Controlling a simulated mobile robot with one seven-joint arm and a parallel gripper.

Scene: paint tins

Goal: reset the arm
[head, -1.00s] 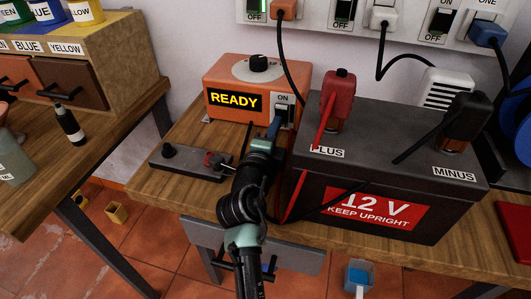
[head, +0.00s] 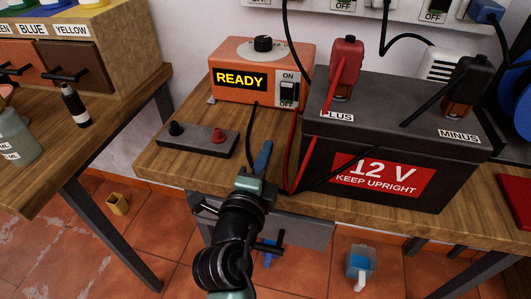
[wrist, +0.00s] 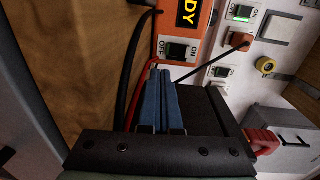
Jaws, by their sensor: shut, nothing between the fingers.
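My gripper (head: 262,160) is in the lower middle of the head view, over the front part of the workbench. Its blue fingers are together with nothing between them. In the wrist view the closed fingers (wrist: 159,105) point toward the orange charger's switch (wrist: 177,50). The orange charger (head: 233,57) stands at the back with a lit READY display, and its ON/OFF switch (head: 287,92) is on the front right. My gripper is apart from the charger, in front of it and to the left of the 12 V battery (head: 318,165).
Red and black clamps sit on the battery posts, with cables (head: 291,150) hanging close to my gripper's right. A dark terminal block (head: 195,140) lies at left on the bench (head: 160,152). A wall socket strip (head: 350,8) is behind.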

